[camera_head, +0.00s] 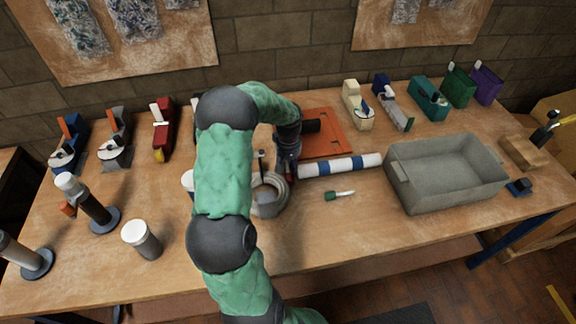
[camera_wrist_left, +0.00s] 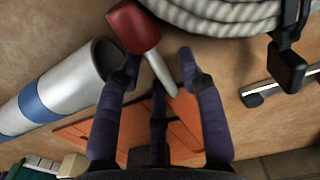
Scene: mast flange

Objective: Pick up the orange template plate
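The orange template plate (camera_head: 338,141) lies flat on the bench, behind and to the right of my left gripper in the head view. My left arm and a dark cylindrical part cover some of it. In the left wrist view the orange plate (camera_wrist_left: 182,140) shows behind the fingers. My left gripper (camera_head: 290,172) is over the bench in front of the plate, near the white-and-blue tube. In the wrist view my left gripper (camera_wrist_left: 157,66) has its fingers spread. A red-headed tool (camera_wrist_left: 134,28) with a pale shaft shows between and beyond them; contact cannot be told. My right gripper is out of view.
The white-and-blue tube (camera_head: 341,165) lies just right of my gripper; a coil (camera_head: 268,192) of rope or hose lies to its left. A grey bin (camera_head: 447,172) stands at right. A green-handled tool (camera_head: 338,195) lies in front. Planes and boxes line the back.

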